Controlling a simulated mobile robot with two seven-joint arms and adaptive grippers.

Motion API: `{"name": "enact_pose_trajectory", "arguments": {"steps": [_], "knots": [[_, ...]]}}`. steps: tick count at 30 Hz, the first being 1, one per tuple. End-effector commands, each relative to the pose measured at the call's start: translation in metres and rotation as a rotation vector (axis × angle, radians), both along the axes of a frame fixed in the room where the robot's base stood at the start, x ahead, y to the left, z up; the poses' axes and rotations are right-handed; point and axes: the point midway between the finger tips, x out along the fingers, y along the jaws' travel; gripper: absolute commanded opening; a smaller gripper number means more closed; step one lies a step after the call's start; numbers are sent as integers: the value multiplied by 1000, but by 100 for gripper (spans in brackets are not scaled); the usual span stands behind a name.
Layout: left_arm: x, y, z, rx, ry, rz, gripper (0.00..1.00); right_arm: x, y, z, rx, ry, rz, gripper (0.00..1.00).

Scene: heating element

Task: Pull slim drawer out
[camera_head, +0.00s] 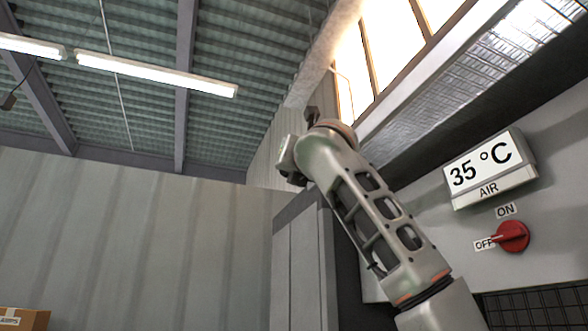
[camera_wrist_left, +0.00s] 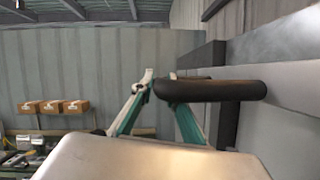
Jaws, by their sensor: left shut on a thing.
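In the left wrist view my left gripper (camera_wrist_left: 160,80) has its two grey and teal fingers closed around the near end of a thick black bar handle (camera_wrist_left: 215,90). The handle stands out from a grey metal front (camera_wrist_left: 285,85) at the right, which appears to be the slim drawer's face. Its edges are partly out of frame, so I cannot tell how far out it is. In the head view one of my arms rises from the lower right; its gripper and the handle are hidden or too unclear there.
In the head view a tall grey cabinet (camera_head: 297,265) stands behind the arm. On the right are a 35 °C display (camera_head: 481,167) and a red knob (camera_head: 512,237) pointing to OFF. Cardboard boxes (camera_wrist_left: 52,107) sit on a far shelf in the wrist view.

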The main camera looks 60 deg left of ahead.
Motion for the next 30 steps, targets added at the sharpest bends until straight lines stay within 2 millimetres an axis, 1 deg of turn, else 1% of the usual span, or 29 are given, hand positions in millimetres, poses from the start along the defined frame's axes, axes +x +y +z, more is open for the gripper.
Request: {"name": "enact_pose_trajectory", "arguments": {"steps": [8, 9, 11, 20, 23, 26, 29, 30], "knots": [[-1, 1, 0, -2, 0, 1, 0, -1, 0, -1, -1, 3, 0, 26], [-1, 1, 0, -2, 0, 1, 17, -1, 0, -1, -1, 3, 0, 26], [-1, 1, 0, -2, 0, 1, 32, -1, 0, -2, -1, 3, 0, 26], [0, 0, 0, 0, 0, 0, 32, 0, -1, -2, -4, 2, 2, 26], [-1, -3, -1, 0, 0, 0, 32, 0, -2, -1, -6, 1, 2, 26], [-1, -12, -4, 1, -1, -1, 32, 0, -2, -1, -5, 1, 3, 26], [-4, -28, -11, 2, -1, -2, 32, 0, -1, -1, -4, 1, 2, 26], [-5, -35, -14, 1, -1, -3, 32, 0, -1, -1, -3, 1, 1, 26]]}}
